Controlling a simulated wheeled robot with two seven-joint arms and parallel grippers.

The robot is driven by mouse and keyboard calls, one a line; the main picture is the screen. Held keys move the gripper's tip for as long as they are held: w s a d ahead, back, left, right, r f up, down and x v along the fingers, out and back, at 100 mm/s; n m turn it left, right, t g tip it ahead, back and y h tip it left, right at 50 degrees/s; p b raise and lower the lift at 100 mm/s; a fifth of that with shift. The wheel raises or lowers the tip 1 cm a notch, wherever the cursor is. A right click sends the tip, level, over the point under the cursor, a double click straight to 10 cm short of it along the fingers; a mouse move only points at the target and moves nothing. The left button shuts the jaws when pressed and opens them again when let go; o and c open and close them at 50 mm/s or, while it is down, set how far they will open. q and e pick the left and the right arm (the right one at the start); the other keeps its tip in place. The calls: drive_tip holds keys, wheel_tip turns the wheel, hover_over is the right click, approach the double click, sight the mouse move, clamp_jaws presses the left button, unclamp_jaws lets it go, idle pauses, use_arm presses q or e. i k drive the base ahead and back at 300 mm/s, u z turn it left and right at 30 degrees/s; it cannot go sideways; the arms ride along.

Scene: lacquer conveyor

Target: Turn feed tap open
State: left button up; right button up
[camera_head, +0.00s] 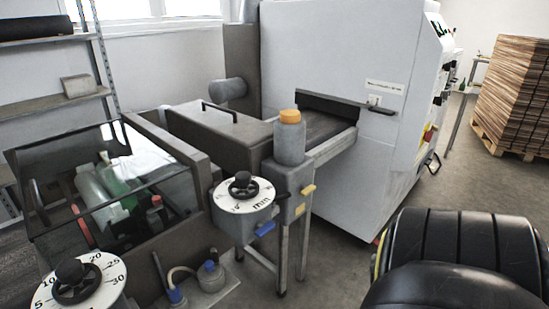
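Neither of my grippers is in view. A large black rounded part at the lower right looks like part of my own arm.
A second numbered dial (80,284) sits at the lower left. A glass-covered box (110,180) holds bottles. A grey bottle with an orange cap (289,140) stands by the white machine (350,60). Stacked boards (515,85) stand at the right. Floor is free between.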

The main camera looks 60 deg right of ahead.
sight(263, 229)
drive_tip(key=z, duration=1.8)
